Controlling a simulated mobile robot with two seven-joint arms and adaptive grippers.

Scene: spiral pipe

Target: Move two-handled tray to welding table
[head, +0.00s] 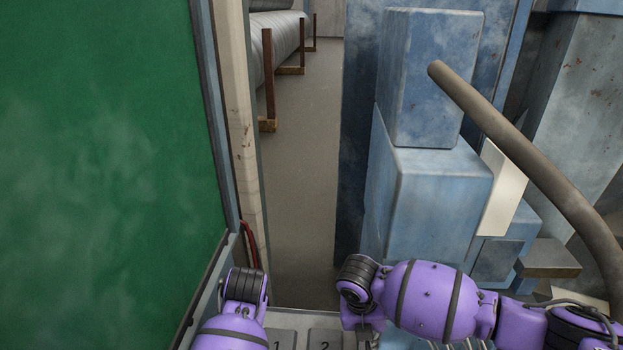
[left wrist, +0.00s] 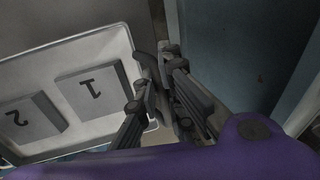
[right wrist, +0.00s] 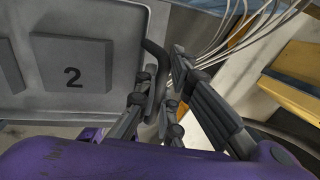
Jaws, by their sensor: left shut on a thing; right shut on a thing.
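The grey two-handled tray (head: 303,317) shows at the bottom of the head view, between my two arms. It carries flat blocks numbered 1 (left wrist: 92,90) and 2 (right wrist: 72,75). My left gripper (left wrist: 160,62) is shut on the dark handle at one end of the tray. My right gripper (right wrist: 164,65) is shut on the dark handle at the opposite end. In the head view my arms show, but the fingertips are hidden or out of frame. I cannot make out a welding table in any view.
A green panel (head: 105,150) stands close on the left. A blue machine (head: 430,190) with a thick brown pipe (head: 535,160) stands close on the right. A narrow strip of bare floor (head: 305,180) runs between them, past wooden supports (head: 268,85). Cables (right wrist: 240,35) hang near my right gripper.

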